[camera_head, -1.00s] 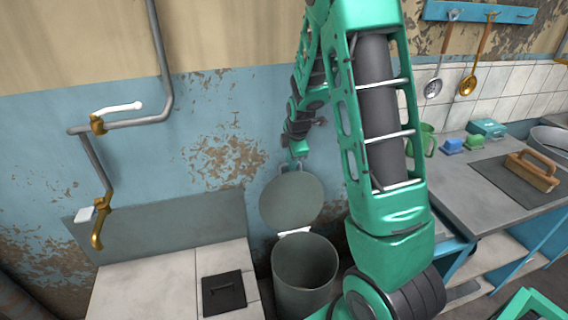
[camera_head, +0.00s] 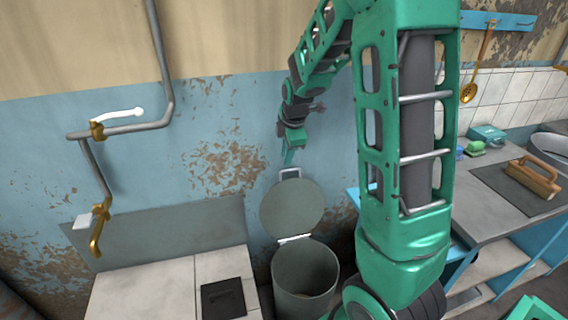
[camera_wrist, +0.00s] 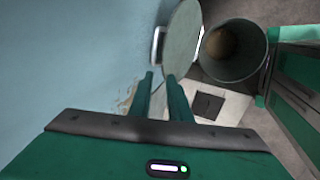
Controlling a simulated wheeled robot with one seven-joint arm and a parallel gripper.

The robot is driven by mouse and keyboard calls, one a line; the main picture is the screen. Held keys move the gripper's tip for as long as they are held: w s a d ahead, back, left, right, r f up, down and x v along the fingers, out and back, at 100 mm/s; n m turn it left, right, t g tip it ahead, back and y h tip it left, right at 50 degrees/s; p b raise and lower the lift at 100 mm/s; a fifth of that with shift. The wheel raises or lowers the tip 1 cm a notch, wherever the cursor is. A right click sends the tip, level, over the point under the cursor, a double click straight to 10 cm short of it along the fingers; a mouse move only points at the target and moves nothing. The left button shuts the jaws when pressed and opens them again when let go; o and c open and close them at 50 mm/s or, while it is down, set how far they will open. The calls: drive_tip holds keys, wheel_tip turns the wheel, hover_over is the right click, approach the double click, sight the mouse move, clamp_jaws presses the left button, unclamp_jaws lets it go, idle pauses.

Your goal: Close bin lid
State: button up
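The bin (camera_head: 305,283) is a grey cylinder standing open on the floor against the wall. Its round lid (camera_head: 292,208) stands raised behind the opening, hinged at the back rim, with a light handle (camera_head: 290,173) at its top edge. My gripper (camera_head: 289,160) points down just above the handle, close to the wall. In the wrist view, my gripper (camera_wrist: 160,77) shows two fingers with a small gap and nothing between them. The lid (camera_wrist: 181,45) is just beyond the fingertips, seen obliquely, and the open bin (camera_wrist: 235,52) is to its right. Contact with the lid cannot be told.
A light counter (camera_head: 160,290) with a black square plate (camera_head: 223,299) is left of the bin. A grey worktop (camera_head: 510,195) with a wooden-handled brush (camera_head: 535,178) is at the right. Pipes (camera_head: 125,128) run along the wall at the left. The bin's mouth is clear.

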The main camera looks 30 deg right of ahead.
drive_tip(key=shift+v, duration=0.95)
drive_tip(key=s+r+m+g, duration=0.2)
drive_tip(key=s+m, duration=0.8)
drive_tip(key=s, duration=0.7)
drive_tip(key=s+a+r+m+g+y, duration=0.1)
drive_tip(key=s+r+m, duration=0.1)
drive_tip(key=s+m, duration=0.8)
drive_tip(key=s, duration=0.7)
drive_tip(key=shift+r+m+g, duration=0.35)
drive_tip(key=shift+m+g, duration=0.05)
drive_tip(key=shift+s+a+m, duration=0.2)
drive_tip(key=shift+s+m, duration=0.1)
drive_tip(key=shift+s, duration=0.1)
clamp_jaws()
drive_tip(key=shift+w, duration=0.1)
